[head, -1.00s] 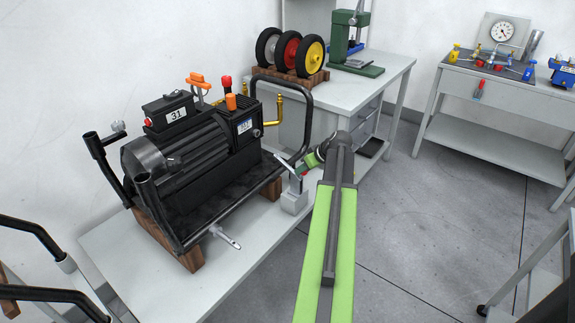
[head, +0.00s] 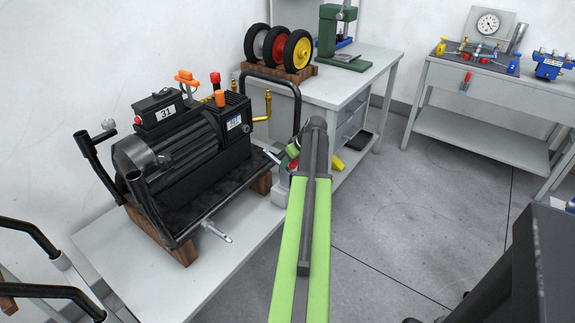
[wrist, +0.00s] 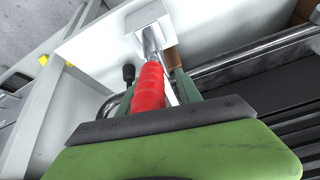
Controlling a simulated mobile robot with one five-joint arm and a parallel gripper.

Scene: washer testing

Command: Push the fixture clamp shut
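The fixture clamp (head: 280,196) stands at the right edge of the bench, beside the pump's frame, with a grey base block and a metal lever. Its red handle (head: 293,165) shows only as a small patch beside my green gripper (head: 292,152); my arm hides part of it. In the wrist view the red handle (wrist: 149,88) lies close in front of my gripper (wrist: 156,84), between two dark green fingers that stand apart. I cannot tell whether a finger touches it. The clamp's pale block (wrist: 148,20) and shiny metal shaft are beyond the handle.
The black pump (head: 180,150) on wooden blocks fills the bench left of the clamp, its tubular frame close by. Behind stands a table with wheels (head: 278,48) and a green press (head: 335,30). Open floor (head: 420,220) lies to the right.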

